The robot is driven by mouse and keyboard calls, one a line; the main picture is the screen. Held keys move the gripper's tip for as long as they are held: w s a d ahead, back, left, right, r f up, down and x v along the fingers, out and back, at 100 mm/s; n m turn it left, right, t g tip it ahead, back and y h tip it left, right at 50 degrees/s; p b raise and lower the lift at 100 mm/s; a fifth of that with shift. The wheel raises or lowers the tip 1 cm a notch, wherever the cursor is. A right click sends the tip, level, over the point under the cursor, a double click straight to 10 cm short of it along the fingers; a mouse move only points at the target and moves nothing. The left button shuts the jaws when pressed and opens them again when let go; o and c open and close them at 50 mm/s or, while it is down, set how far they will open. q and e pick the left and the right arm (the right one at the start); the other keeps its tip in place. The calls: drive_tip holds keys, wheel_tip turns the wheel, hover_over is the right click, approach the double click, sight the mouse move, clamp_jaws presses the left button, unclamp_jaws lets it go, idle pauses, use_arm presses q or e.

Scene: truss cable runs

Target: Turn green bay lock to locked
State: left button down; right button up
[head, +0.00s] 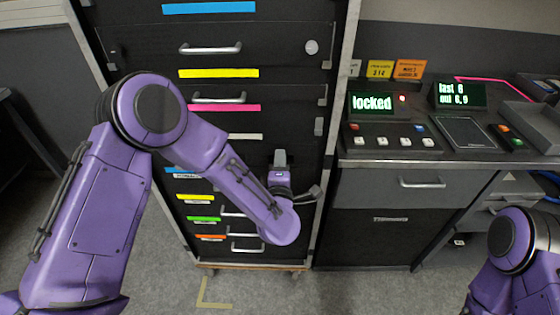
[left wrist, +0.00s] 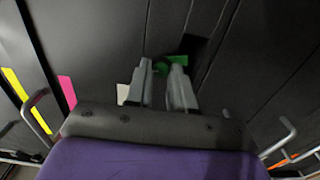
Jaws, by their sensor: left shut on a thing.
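The green bay lock (left wrist: 178,59) shows in the left wrist view as a small green piece on the dark cabinet front, partly covered by my fingers. My left gripper (left wrist: 164,78) is shut on it, with one finger on each side. In the head view my left gripper (head: 280,160) is at the right side of the cabinet front, and the lock is hidden there. Its turn angle cannot be read clearly. My right arm is at the lower right of the head view, and its gripper is out of view.
The black drawer cabinet (head: 290,60) has coloured label strips and protruding metal handles (head: 210,48). Right of it stands a console with a display (head: 371,103) reading "locked" and a second display (head: 458,94). Grey floor (head: 350,290) is open in front.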

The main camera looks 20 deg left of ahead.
use_arm(q)
drive_tip(key=shift+m, duration=1.4)
drive_tip(key=c, duration=1)
unclamp_jaws()
drive_tip(key=b+v, duration=0.1)
drive_tip(key=v, duration=0.9)
drive_tip(key=shift+s+d, duration=0.1)
drive_tip(key=shift+s, duration=0.25)
